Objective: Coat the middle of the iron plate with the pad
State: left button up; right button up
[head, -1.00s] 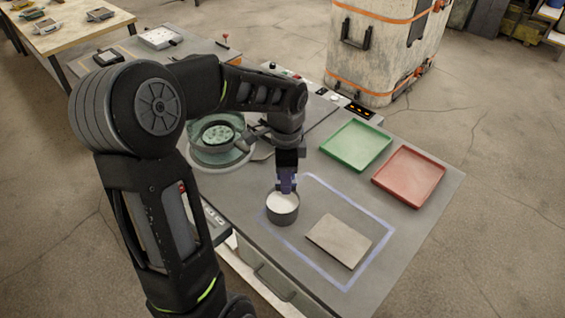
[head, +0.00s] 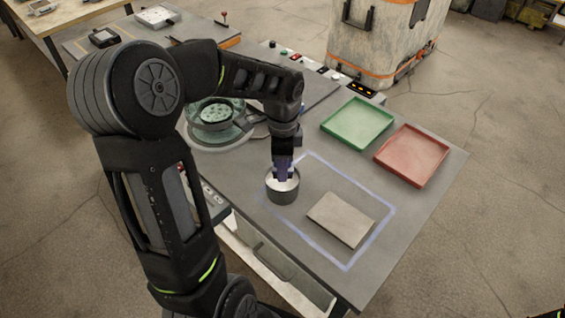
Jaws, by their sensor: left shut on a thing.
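The iron plate (head: 341,219) is a flat grey-beige rectangle lying inside a blue-purple outlined area on the grey table. A dark round pot (head: 283,194) with white contents stands left of the plate, at the outline's left side. My left gripper (head: 283,173) points straight down at the pot's mouth, shut on what I take to be the pad. The held pad is hidden by the fingers and the pot's rim, so its shape and its contact with the white contents cannot be told. My right gripper is out of view.
A green tray (head: 358,123) and a red tray (head: 411,155) lie behind and right of the plate. A glassy round vessel (head: 214,122) on a grey base stands left. A row of buttons lines the back edge. The table right of the plate is clear.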

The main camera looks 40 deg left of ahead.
pick_arm(q)
jog(key=shift+f+b, duration=0.5)
jog(key=shift+f, duration=0.45)
jog(key=shift+f+b, duration=0.35)
jog(key=shift+f, duration=0.1)
dwell(0.4)
jog(key=shift+s+f, duration=0.1)
dwell(1.2)
jog(key=shift+r+p, duration=2.85)
jog(key=shift+r, duration=0.75)
